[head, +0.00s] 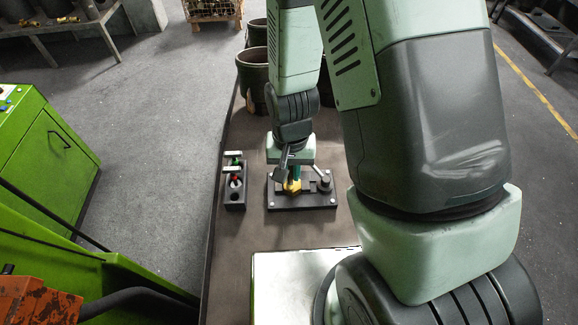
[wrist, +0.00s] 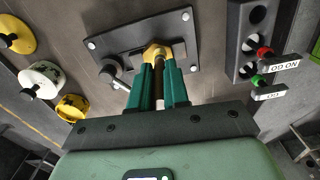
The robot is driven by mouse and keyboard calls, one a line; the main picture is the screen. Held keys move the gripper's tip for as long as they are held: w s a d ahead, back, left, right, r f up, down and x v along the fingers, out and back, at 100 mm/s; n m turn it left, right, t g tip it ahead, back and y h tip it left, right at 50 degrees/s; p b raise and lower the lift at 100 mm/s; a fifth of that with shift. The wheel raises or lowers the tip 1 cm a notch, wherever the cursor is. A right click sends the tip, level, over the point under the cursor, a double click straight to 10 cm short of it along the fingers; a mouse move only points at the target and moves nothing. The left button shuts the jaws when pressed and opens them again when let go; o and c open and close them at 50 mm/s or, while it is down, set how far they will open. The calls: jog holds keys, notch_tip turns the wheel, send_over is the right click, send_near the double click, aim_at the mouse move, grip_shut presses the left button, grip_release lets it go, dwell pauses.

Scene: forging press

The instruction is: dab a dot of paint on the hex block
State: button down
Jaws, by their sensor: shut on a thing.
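The brass-yellow hex block (head: 293,186) sits in a clamp fixture on a dark base plate (head: 303,201). It also shows in the wrist view (wrist: 153,50), just beyond my fingertips. My gripper (wrist: 160,72) has green fingers pointing down over the block. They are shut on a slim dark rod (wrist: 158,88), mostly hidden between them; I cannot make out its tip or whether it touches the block. No paint dot is visible on the part of the block that shows.
A dark rack (head: 235,190) left of the fixture holds gauges tagged GO (wrist: 270,92) and NO GO (wrist: 283,62). A clamp knob (wrist: 108,67) stands beside the block. Yellow and white round things (wrist: 40,78) lie at the wrist view's left. Dark pots (head: 253,75) stand behind.

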aim_at(289, 186)
jog(key=w, duration=0.1)
jog(key=w+d+r, duration=0.1)
jog(key=shift+w+d, duration=0.2)
jog(key=shift+w, duration=0.2)
jog(key=shift+s+a, duration=0.45)
jog(key=shift+s, duration=0.4)
jog(key=shift+s+a, duration=0.4)
jog(key=shift+s, duration=0.45)
jog(key=shift+s+r, duration=0.1)
jog(key=shift+r, duration=0.1)
jog(key=shift+f, duration=0.15)
notch_tip(289, 186, up, 6)
jog(key=shift+r, duration=0.2)
jog(key=shift+f, duration=0.15)
